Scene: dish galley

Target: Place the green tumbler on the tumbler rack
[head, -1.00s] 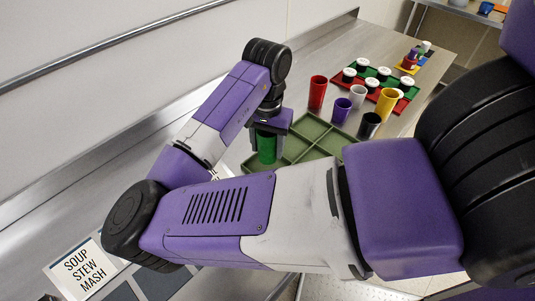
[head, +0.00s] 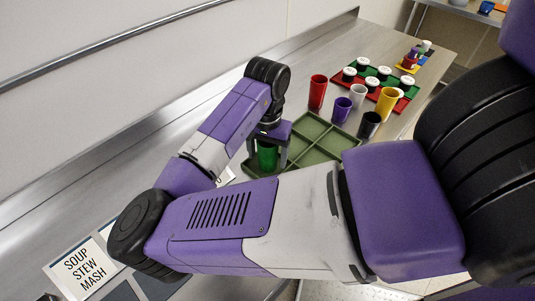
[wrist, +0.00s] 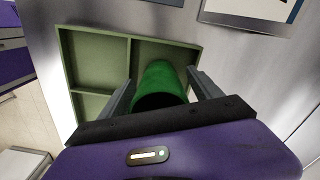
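The green tumbler (head: 267,158) stands in a near-left compartment of the olive-green divided tumbler rack (head: 318,157) on the counter. In the wrist view the tumbler (wrist: 160,78) is between the two grey fingers, mouth toward the camera, inside a compartment of the rack (wrist: 62,62). My gripper (wrist: 161,78) is open around the tumbler, with a narrow gap on each side. In the head view my gripper (head: 267,152) points down over the rack's left end. My forearm hides the rack's near edge.
Beyond the rack stand red (head: 317,92), purple (head: 341,110), white (head: 358,96), yellow (head: 386,103) and black (head: 369,125) cups. Behind them, white-lidded jars stand on red and green mats. A SOUP STEW MASH sign (head: 83,271) lies at the front left.

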